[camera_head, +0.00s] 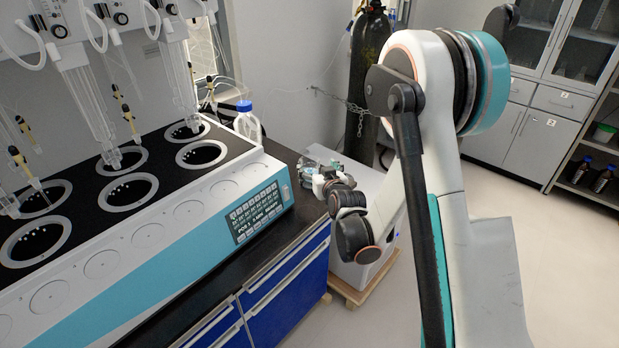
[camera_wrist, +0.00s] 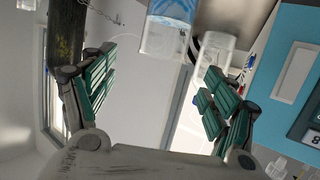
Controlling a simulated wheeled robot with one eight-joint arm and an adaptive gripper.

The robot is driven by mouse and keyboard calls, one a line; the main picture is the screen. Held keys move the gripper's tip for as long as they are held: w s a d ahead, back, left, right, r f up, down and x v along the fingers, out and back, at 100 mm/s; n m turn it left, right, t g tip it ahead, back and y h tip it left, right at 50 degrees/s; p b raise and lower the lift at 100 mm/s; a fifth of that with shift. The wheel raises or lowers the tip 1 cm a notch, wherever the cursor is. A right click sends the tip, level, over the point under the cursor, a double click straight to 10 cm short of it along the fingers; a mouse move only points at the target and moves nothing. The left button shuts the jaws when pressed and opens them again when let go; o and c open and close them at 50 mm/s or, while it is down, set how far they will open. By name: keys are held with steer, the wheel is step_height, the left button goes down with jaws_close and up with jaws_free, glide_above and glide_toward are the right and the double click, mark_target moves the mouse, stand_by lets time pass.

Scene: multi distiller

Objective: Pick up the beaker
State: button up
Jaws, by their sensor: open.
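My gripper (camera_wrist: 157,92) is open in the wrist view, its green-padded fingers wide apart with nothing held between them. I cannot tell whether the fingers touch either one.
The multi-position distiller (camera_head: 165,215) fills the left of the bench, with glass tubes above it. A blue-capped bottle (camera_head: 246,122) stands behind it. A dark gas cylinder (camera_head: 368,85) with a chain stands behind the bench end. Open floor lies to the right.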

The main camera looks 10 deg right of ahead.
mark_target(307, 159)
steer(key=b+x, duration=0.3)
steer(key=x, duration=0.6)
steer(key=shift+a, duration=0.15)
steer(key=shift+r, duration=0.1)
steer(key=shift+s, duration=0.1)
steer(key=c, duration=1.7)
